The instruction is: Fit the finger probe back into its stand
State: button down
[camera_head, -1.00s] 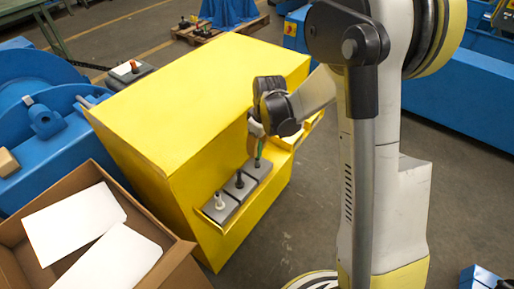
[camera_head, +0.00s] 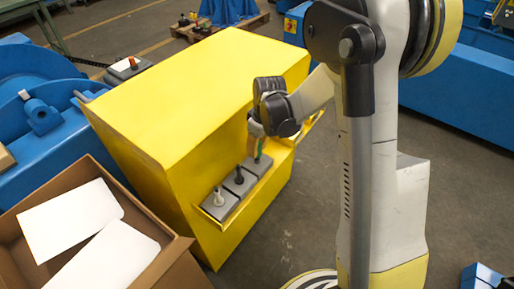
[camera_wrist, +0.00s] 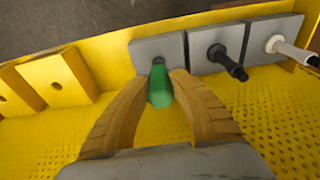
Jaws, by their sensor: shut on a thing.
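The green finger probe (camera_wrist: 159,90) stands out from a grey stand block (camera_wrist: 143,48) in the wrist view, with a dark end at the block's hole. I cannot tell how deep it sits there. My gripper (camera_wrist: 165,76) has its two tan fingers closed on the probe from both sides. In the head view my gripper (camera_head: 257,136) reaches down over the shelf, with the green probe (camera_head: 260,149) showing just below it. The block under it (camera_head: 250,167) is partly hidden.
A black probe (camera_wrist: 228,62) and a white probe (camera_wrist: 290,50) stand in neighbouring grey blocks. Yellow blocks with holes (camera_wrist: 58,78) line the shelf's other side. The yellow cabinet (camera_head: 205,85) rises behind the shelf. An open cardboard box (camera_head: 168,262) stands at the lower left.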

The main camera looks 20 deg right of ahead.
jog(key=shift+f, duration=0.25)
jog(key=c, duration=1.2)
grip_release()
jog(key=shift+r, duration=0.1)
jog(key=r, duration=0.4)
jog(key=s+r, duration=0.1)
jog(key=r, duration=0.3)
jog(key=d+r, duration=0.1)
jog(key=r, duration=0.2)
jog(key=shift+s+r, duration=0.2)
jog(key=shift+r, duration=0.2)
